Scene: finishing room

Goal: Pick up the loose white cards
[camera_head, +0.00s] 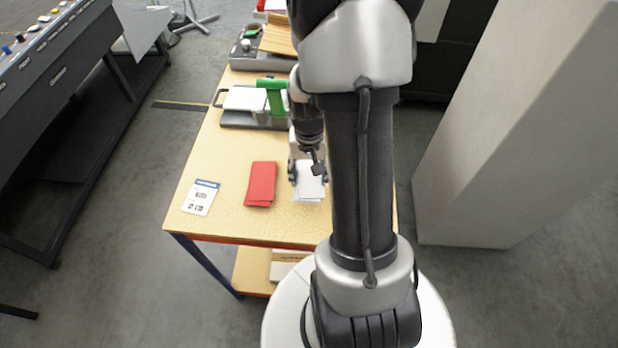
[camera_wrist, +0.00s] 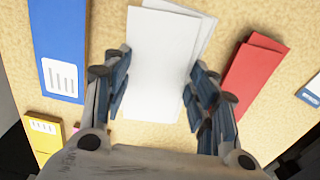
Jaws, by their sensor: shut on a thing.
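The loose white cards (camera_head: 309,183) lie in a slightly fanned stack on the tan tabletop (camera_head: 228,170), right of the red cards. In the wrist view the white cards (camera_wrist: 160,62) sit between the two fingers, with one card skewed out to the right. My gripper (camera_head: 306,172) is low over the table at the white cards; in the wrist view my gripper (camera_wrist: 158,98) has its fingers against both long sides of the stack. My arm hides part of the table to the right of the cards.
Red cards (camera_head: 261,184) lie close on the left, with a printed sheet (camera_head: 200,197) beyond. In the wrist view, a blue box (camera_wrist: 60,45) and a yellow item (camera_wrist: 44,135) lie left of the cards.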

